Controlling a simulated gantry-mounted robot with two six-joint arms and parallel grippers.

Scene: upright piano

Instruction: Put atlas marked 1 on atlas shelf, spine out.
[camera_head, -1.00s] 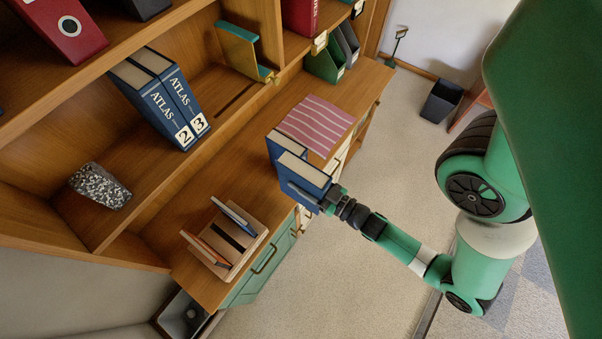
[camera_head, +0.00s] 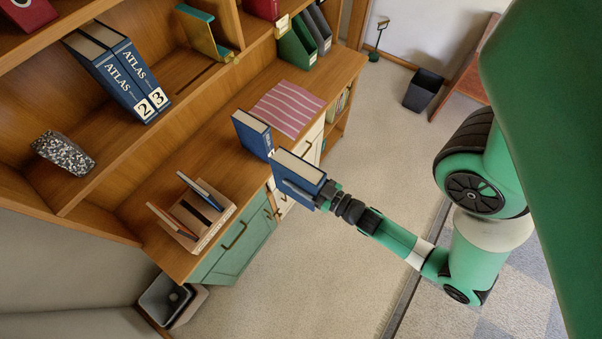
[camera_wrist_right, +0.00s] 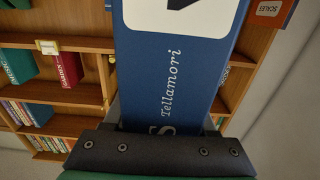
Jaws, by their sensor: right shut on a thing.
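My right gripper (camera_head: 328,196) is shut on a blue atlas (camera_head: 298,180), held in front of the desk edge with its pale page block up. In the right wrist view the held atlas (camera_wrist_right: 185,70) shows its blue cover, "Tellamori" and a cut-off white label; its number cannot be read. Another blue book (camera_head: 252,134) stands on the desk (camera_head: 215,157) just behind it, its number hidden. Atlas 2 (camera_head: 112,82) and atlas 3 (camera_head: 133,66) lean side by side on the atlas shelf (camera_head: 98,155), spines outward. My left gripper is not in view.
A speckled stone block (camera_head: 63,153) sits at the shelf's left, with bare shelf between it and the atlases. A green-and-gold bookend (camera_head: 203,32) stands to their right. On the desk are a small book rack (camera_head: 205,225) and a striped pink cloth (camera_head: 286,108).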

